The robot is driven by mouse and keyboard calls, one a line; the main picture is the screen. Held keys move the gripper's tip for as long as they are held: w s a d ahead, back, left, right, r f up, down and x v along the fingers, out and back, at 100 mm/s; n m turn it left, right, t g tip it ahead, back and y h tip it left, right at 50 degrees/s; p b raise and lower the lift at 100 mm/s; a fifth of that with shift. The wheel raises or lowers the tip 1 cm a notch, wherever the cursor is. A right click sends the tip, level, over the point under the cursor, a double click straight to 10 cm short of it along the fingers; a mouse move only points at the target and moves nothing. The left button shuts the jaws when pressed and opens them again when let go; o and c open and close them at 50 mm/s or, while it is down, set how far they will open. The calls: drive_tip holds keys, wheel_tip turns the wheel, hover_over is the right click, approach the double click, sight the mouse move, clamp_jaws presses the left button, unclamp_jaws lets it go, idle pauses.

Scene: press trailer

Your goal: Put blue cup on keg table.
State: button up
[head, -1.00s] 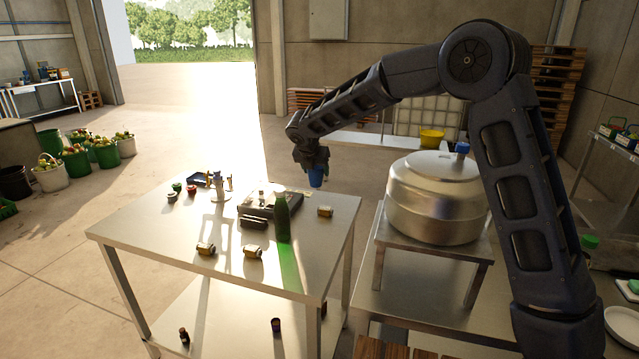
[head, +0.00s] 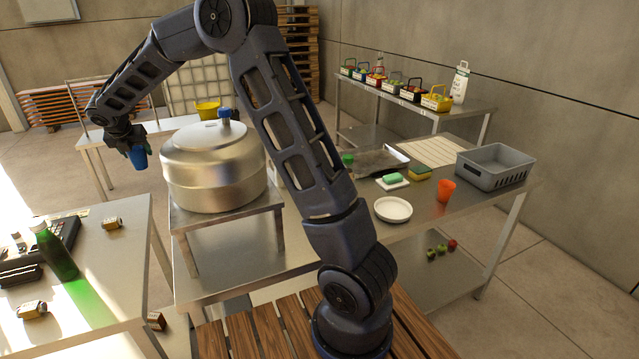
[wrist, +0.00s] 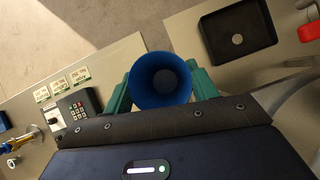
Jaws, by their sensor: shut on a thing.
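The blue cup (head: 138,157) hangs in my gripper (head: 130,143) at the left of the head view, left of the big silver keg (head: 213,170). In the wrist view the cup (wrist: 160,80) shows its open mouth between the green fingers, which are shut on it. The keg stands on a small metal stand (head: 182,218), set on a long steel table (head: 428,214). I cannot tell for sure which surface is called the keg table. The cup is in the air, apart from the keg.
A white plate (head: 393,209), orange cup (head: 446,190), sponge (head: 420,173) and grey basket (head: 494,167) occupy the long table's right part. A yellow bowl (head: 208,108) sits behind the keg.

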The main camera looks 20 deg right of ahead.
drive_tip(key=w+d+m+h, duration=0.1)
drive_tip(key=w+d, duration=0.3)
drive_tip(key=d, duration=0.7)
drive_tip(key=w+d+m+g, duration=0.15)
drive_tip(key=w+d, duration=0.25)
drive_tip(key=d, duration=0.8)
drive_tip(key=w+d+m+t+h, duration=0.1)
drive_tip(key=w+d, duration=0.3)
drive_tip(key=d, duration=0.7)
drive_tip(key=s+d+m+g+h, duration=0.1)
drive_tip(key=s+d+m, duration=0.1)
drive_tip(key=d, duration=1.4)
drive_tip(key=s+d+m+g, duration=0.1)
drive_tip(key=s+d+m, duration=0.1)
drive_tip(key=d, duration=1.4)
drive_tip(key=s+d+m, duration=0.1)
drive_tip(key=s+d, duration=0.2)
drive_tip(key=d, duration=0.4)
drive_tip(key=s+d, duration=0.3)
drive_tip(key=d, duration=0.5)
drive_tip(key=m+g+h, duration=0.2)
drive_tip(key=m+g, duration=0.1)
drive_tip(key=m, duration=0.3)
hover_over(462, 194)
wheel_tip(462, 194, down, 20)
drive_tip(key=shift+r, duration=0.15)
